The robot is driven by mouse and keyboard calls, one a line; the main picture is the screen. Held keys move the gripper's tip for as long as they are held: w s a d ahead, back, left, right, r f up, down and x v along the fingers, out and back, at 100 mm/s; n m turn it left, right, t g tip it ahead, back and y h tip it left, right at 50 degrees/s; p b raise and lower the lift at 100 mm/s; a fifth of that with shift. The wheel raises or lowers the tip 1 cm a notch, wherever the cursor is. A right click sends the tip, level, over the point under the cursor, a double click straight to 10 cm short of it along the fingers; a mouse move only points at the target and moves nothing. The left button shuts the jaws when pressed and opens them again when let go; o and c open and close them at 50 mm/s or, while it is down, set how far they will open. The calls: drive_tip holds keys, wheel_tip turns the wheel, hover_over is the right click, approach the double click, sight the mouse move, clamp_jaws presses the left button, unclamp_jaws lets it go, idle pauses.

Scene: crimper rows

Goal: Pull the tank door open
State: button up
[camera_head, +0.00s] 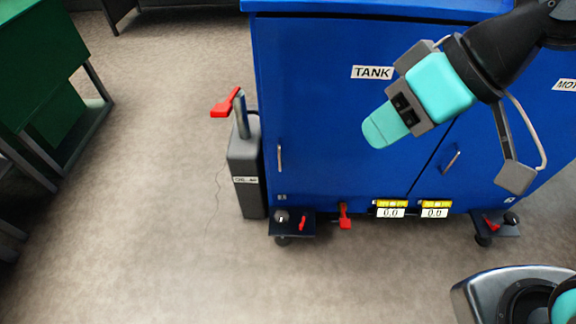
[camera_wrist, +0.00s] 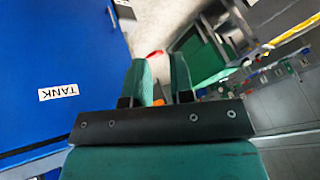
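The tank door (camera_head: 330,120) is the blue left-hand panel of the cabinet, marked by the TANK label (camera_head: 372,72). It looks closed. Its small vertical metal handle (camera_head: 280,157) is low near the door's left edge. My gripper (camera_head: 374,132) is in front of the door, right of the handle and below the label, apart from the handle. In the wrist view my gripper (camera_wrist: 160,62) has its two green fingers spread with an empty gap between them.
A grey canister (camera_head: 246,170) with a red lever (camera_head: 228,104) stands by the cabinet's left side. Another door handle (camera_head: 451,160) is on the right panel. Red levers (camera_head: 345,215) and two displays (camera_head: 408,209) line the base. A green bench (camera_head: 40,60) is at left; floor between is clear.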

drive_tip(key=w+a+f+t+y+b, duration=0.1)
drive_tip(key=w+a+f+t+b, duration=0.15)
drive_tip(key=f+b, duration=0.5)
drive_tip(key=w+a+f+t+y+b, duration=0.1)
drive_tip(key=w+f+b, duration=0.3)
drive_tip(key=f+b, duration=0.35)
drive_tip(key=w+a+f+t+y+b, duration=0.1)
drive_tip(key=w+a+f+t+b, duration=0.15)
drive_tip(key=f+b, duration=0.5)
drive_tip(key=m+t+b, duration=0.1)
drive_tip(key=t+b, duration=0.6)
drive_tip(key=b, duration=1.2)
approach(280, 156)
drive_tip(key=shift+y, duration=0.3)
drive_tip(key=p+x, duration=0.4)
drive_tip(key=p, duration=0.6)
drive_tip(key=shift+w+a+r, duration=0.15)
drive_tip(key=shift+w, duration=0.25)
drive_tip(key=x, duration=0.4)
drive_tip(key=shift+w+f, duration=0.15)
drive_tip(key=shift+f, duration=0.25)
drive_tip(key=shift+x, duration=0.8)
drive_tip(key=shift+c, duration=0.5)
clamp_jaws()
